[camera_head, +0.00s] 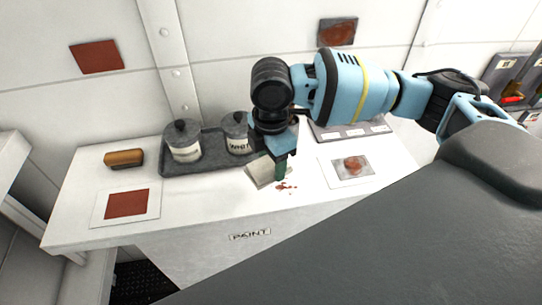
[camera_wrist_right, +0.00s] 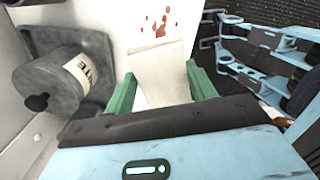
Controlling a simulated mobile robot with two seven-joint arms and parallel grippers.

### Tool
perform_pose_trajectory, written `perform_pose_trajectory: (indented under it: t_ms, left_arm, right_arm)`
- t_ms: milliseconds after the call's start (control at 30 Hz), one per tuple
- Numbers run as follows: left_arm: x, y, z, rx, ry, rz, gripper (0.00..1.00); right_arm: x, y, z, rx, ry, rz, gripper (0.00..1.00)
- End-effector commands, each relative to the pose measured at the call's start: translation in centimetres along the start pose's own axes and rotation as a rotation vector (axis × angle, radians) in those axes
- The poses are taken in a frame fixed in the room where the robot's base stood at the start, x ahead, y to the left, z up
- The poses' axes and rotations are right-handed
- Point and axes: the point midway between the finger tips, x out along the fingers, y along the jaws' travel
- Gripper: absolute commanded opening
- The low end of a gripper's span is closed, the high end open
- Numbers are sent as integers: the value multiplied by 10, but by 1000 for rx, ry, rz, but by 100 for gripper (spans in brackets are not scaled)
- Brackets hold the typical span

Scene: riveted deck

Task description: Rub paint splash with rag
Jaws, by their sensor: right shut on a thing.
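A pale, off-white rag (camera_head: 262,172) is at the middle of the white table, and it also shows in the right wrist view (camera_wrist_right: 160,72). My right gripper (camera_head: 279,170) has its green fingers shut on the rag, one finger at each side in the right wrist view (camera_wrist_right: 160,92). The red-brown paint splash (camera_head: 286,187) is several small spots on the table, just beside the rag and toward the table's front edge. It lies just beyond the rag in the right wrist view (camera_wrist_right: 158,25). My left gripper is not in view.
A grey tray (camera_head: 205,165) holds two lidded grey pots (camera_head: 182,141) left of the gripper. A brown sponge-like block (camera_head: 124,158) and a red-painted card (camera_head: 126,204) lie at the left. A card with a smeared red patch (camera_head: 340,179) lies right of the splash. The front middle is clear.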

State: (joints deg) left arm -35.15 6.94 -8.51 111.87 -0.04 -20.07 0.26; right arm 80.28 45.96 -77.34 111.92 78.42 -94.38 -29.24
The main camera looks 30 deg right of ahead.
Motion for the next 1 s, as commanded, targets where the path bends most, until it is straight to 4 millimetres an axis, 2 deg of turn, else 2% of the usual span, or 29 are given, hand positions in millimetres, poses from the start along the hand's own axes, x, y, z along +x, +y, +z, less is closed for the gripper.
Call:
perform_pose_trajectory:
  t_ms: [100,333,733,1000]
  left_arm:
    - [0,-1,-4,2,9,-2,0]
    - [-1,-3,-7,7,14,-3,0]
    - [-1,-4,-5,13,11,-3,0]
    - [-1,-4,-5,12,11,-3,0]
  right_arm:
    - [-3,3,-1,-185,2,1,37]
    - [-4,6,0,-404,2,-3,37]
    - [-1,6,0,-445,3,-4,37]
    - [18,2,3,-447,3,-6,37]
